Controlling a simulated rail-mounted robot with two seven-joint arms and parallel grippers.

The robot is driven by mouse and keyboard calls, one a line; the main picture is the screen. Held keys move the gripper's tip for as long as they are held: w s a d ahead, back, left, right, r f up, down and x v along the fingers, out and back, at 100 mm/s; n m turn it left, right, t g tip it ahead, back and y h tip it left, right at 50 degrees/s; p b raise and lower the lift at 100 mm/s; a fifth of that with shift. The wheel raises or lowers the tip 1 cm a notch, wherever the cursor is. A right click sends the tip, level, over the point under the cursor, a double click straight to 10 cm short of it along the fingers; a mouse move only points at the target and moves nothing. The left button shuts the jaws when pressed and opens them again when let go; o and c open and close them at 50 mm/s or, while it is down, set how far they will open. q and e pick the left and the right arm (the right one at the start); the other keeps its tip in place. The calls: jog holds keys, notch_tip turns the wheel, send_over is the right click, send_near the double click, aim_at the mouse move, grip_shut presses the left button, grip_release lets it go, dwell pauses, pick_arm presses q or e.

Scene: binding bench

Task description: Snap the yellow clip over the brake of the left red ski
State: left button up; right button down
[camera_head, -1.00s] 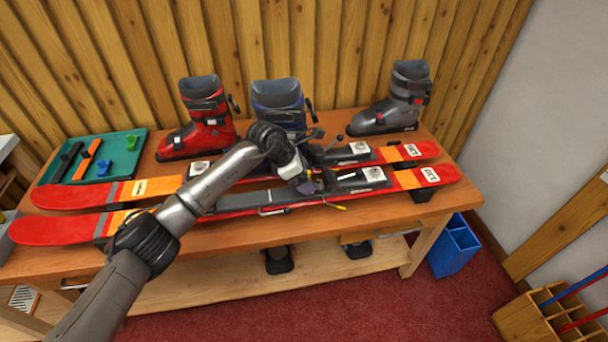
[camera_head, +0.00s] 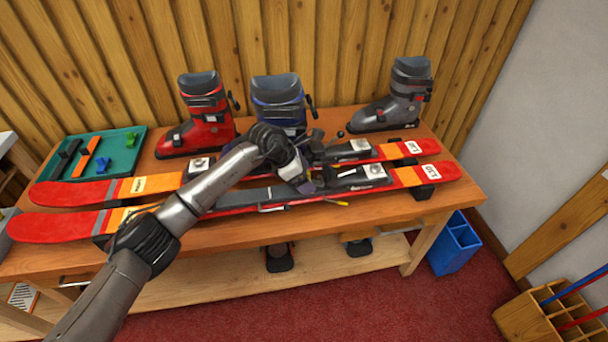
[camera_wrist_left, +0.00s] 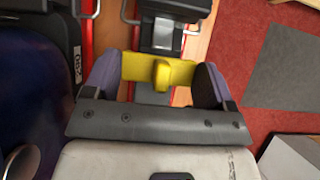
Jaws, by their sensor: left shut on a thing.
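Two red and orange skis lie side by side on the bench, a nearer one (camera_head: 240,201) and a farther one (camera_head: 75,192), each with a black and grey binding. My left gripper (camera_head: 309,187) is over the middle of the nearer ski, by its binding (camera_head: 358,176). In the left wrist view, the fingers (camera_wrist_left: 157,82) are shut on the yellow clip (camera_wrist_left: 150,68), which spans between them with a binding part (camera_wrist_left: 172,10) beyond it. I cannot tell whether the clip touches the brake, which is largely hidden. My right gripper is out of view.
A red boot (camera_head: 190,134), a blue boot (camera_head: 278,92) and a grey boot (camera_head: 398,105) stand behind the skis. A green tray (camera_head: 125,137) with several small clips and bars is at back left. The bench front strip is clear. A blue bin (camera_head: 455,247) stands on the floor.

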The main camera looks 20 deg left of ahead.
pick_arm(q)
jog(key=shift+f+b, duration=0.65)
jog(key=shift+f, duration=0.65)
jog(key=o, duration=0.9)
jog(key=shift+r, duration=0.2)
jog(key=shift+r+p, duration=0.95)
jog(key=shift+r, duration=0.2)
jog(key=shift+r+p, duration=1.45)
jog(key=shift+r, duration=0.7)
jog(key=shift+r+p, duration=1.05)
jog(key=shift+r, duration=0.5)
